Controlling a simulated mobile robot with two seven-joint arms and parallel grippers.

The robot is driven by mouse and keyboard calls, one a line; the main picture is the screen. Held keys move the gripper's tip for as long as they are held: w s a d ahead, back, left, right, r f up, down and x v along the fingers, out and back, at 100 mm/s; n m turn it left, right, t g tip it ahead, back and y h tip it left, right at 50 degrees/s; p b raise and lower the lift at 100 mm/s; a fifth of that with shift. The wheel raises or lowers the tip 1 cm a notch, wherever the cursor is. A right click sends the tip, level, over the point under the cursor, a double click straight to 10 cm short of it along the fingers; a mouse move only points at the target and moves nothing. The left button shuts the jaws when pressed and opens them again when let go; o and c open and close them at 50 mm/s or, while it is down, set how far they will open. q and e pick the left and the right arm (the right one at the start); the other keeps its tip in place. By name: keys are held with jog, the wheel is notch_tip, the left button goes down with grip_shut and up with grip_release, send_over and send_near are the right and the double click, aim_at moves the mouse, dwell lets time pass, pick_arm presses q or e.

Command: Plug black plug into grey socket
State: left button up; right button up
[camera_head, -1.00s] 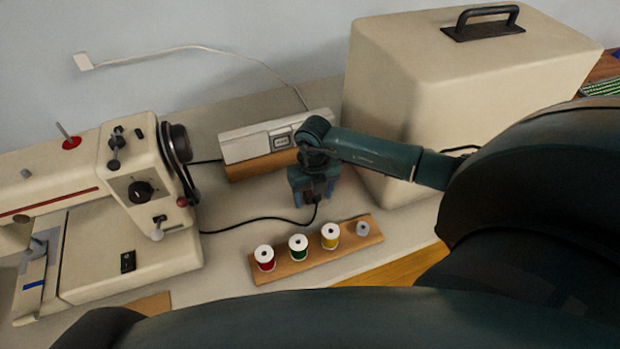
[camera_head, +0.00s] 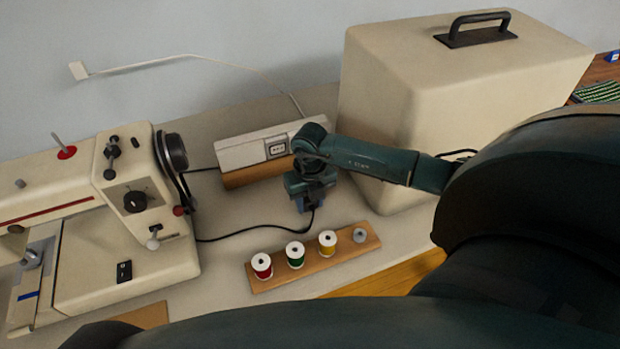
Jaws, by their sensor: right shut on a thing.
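The grey socket (camera_head: 277,149) is set in the front face of a pale box on a wooden block behind the table's middle, and it looks empty. My right gripper (camera_head: 309,204) is below and right of the socket, apart from it, pointing down. It is shut on the black plug, which is mostly hidden by the blue fingers. The plug's black cable (camera_head: 240,232) runs from the fingers left along the table to the sewing machine (camera_head: 125,215). My left gripper is not in view.
A wooden rack (camera_head: 325,268) with red, green and yellow thread spools stands in front of the gripper. A large cream case (camera_head: 400,110) stands close on the right. A white cord (camera_head: 190,58) runs along the wall to the pale box. Table left of the gripper is clear except for cable.

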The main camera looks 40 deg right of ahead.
dwell(0.4)
